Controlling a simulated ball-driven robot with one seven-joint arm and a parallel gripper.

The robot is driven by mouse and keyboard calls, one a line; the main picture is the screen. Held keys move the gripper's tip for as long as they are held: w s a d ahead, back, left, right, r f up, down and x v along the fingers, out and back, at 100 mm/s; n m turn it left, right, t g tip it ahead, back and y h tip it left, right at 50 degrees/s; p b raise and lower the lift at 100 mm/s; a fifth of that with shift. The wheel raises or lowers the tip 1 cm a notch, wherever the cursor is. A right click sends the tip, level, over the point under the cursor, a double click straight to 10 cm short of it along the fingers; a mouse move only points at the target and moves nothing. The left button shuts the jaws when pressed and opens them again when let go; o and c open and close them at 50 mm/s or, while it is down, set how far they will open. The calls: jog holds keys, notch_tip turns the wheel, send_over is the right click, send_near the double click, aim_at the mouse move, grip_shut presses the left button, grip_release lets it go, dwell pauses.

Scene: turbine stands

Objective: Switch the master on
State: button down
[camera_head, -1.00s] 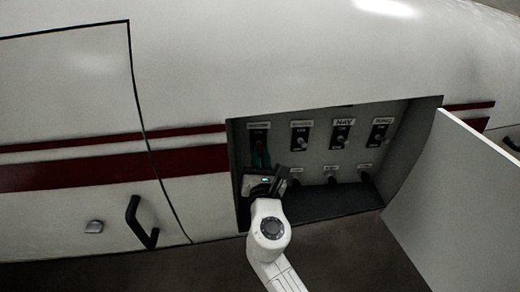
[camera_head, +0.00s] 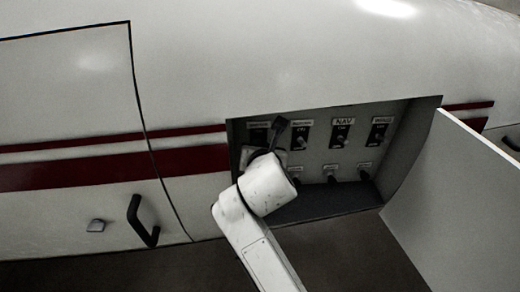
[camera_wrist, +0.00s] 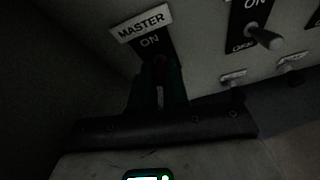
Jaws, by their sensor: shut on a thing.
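The master switch (camera_wrist: 161,66) is at the upper middle of the wrist view, on a black plate under a white MASTER label (camera_wrist: 141,22). ON is printed at the top of the plate. My gripper (camera_wrist: 160,75) is shut on the switch lever, with its dark green fingers at either side. The fingers hide most of the lever and the plate's lower part, so its exact tilt is unclear. In the head view the master plate (camera_head: 257,135) is at the upper left of the recessed panel, partly behind my wrist.
Other switches stand to the right, including the NAV switch (camera_head: 340,134) and its right neighbour (camera_head: 377,134). Several small knobs (camera_head: 330,174) sit below. The recess has side walls and a ledge (camera_head: 330,202). An open white door panel (camera_head: 460,205) stands at the right.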

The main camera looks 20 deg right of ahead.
jog(key=shift+r, duration=0.3)
jog(key=c, duration=1.1)
grip_release()
jog(key=shift+f, duration=0.15)
jog(key=b+v, duration=0.1)
jog(key=v, duration=0.9)
jog(key=shift+s+r, duration=0.25)
jog(key=shift+r, duration=0.05)
